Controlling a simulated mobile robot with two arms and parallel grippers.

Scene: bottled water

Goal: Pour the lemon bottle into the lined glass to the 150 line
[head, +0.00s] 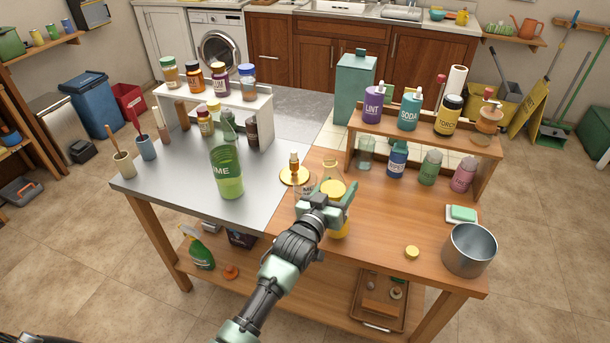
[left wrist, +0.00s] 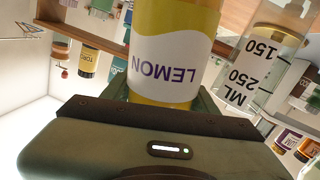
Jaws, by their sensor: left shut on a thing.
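The lemon bottle (head: 334,187), with clear neck, yellow contents and a white LEMON label, stands about upright in my left gripper (head: 334,206). In the left wrist view the bottle (left wrist: 174,50) fills the space between the fingers, and my left gripper is shut on it. The lined glass (left wrist: 275,62) is clear, with black 150 and 250 ML marks on a white patch. It stands close beside the bottle. In the head view the glass (head: 304,188) is partly hidden behind my gripper. My right gripper is not in view.
A green lime bottle (head: 227,172) stands to the left. A small amber bottle stands on a gold disc (head: 290,180) behind the glass. A yellow cap (head: 412,252) and metal pot (head: 471,250) are at right. A wooden shelf (head: 425,135) with bottles is behind. The front-right tabletop is mostly clear.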

